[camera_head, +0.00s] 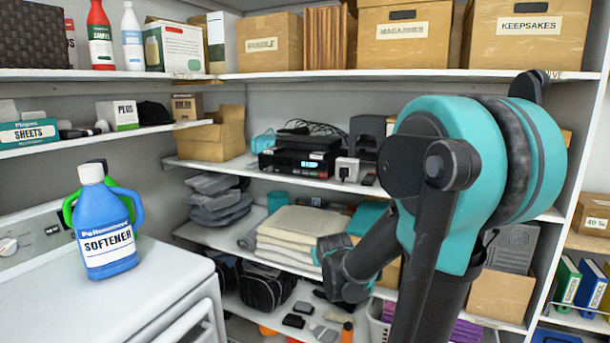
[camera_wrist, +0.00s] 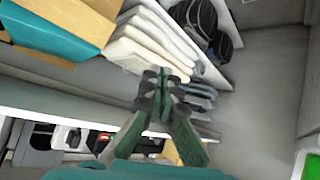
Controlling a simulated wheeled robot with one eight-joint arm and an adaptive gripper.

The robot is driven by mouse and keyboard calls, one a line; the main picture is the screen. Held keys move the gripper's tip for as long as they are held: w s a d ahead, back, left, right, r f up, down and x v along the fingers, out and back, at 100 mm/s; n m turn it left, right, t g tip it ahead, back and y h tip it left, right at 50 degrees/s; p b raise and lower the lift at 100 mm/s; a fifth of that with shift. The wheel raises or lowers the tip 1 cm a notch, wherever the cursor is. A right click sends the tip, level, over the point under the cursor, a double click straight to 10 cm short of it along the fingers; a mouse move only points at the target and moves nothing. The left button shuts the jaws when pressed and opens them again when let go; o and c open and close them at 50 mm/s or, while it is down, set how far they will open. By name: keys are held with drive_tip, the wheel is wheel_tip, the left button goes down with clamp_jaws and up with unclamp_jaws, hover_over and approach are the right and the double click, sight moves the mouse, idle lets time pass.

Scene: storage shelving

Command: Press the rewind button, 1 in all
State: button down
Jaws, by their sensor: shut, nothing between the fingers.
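A black player-like device (camera_head: 298,163) with a lit display and small front controls stands on the middle shelf in the head view. Its single buttons are too small to tell apart, so I cannot pick out the rewind button. In the wrist view, which is turned about, a dark device with a red mark (camera_wrist: 103,139) shows at the lower left, partly behind my gripper. My gripper (camera_wrist: 163,80) is shut and empty, with its fingertips together and apart from the device. In the head view my arm stands right of the device, and the fingers cannot be made out.
A white plug-like box (camera_head: 347,169) stands right of the device, and an open cardboard box (camera_head: 212,138) stands left of it. Folded cloths (camera_head: 300,232) lie on the shelf below. A blue softener bottle (camera_head: 105,225) stands on the white washer (camera_head: 150,290). Shelf boards bound the space above and below.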

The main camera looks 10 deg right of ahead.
sight(305, 173)
drive_tip(key=w+a+r+n+t+y, duration=0.1)
drive_tip(key=w+r+n+t, duration=0.1)
drive_tip(key=w+r, duration=0.3)
drive_tip(key=w+a+r+n+t+y, duration=0.1)
drive_tip(key=w+r+t, duration=0.4)
drive_tip(key=w, duration=0.7)
drive_tip(key=w+a+r+n+t+y, duration=0.1)
drive_tip(key=w+a+r+n+t, duration=0.1)
drive_tip(key=w+r, duration=0.4)
drive_tip(key=shift+w+a+r+n+t+y, duration=0.35)
drive_tip(key=shift+w+a+t, duration=0.4)
drive_tip(key=shift+w, duration=0.55)
drive_tip(key=shift+d, duration=0.1)
drive_tip(key=shift+w+d, duration=0.85)
drive_tip(key=shift+w, duration=0.35)
drive_tip(key=shift+w+d, duration=0.85)
drive_tip(key=shift+w, duration=0.3)
drive_tip(key=shift+w+d, duration=0.85)
drive_tip(key=shift+w, duration=0.35)
drive_tip(key=shift+w+d, duration=0.1)
drive_tip(key=shift+w+d, duration=0.15)
drive_tip(key=shift+w, duration=0.1)
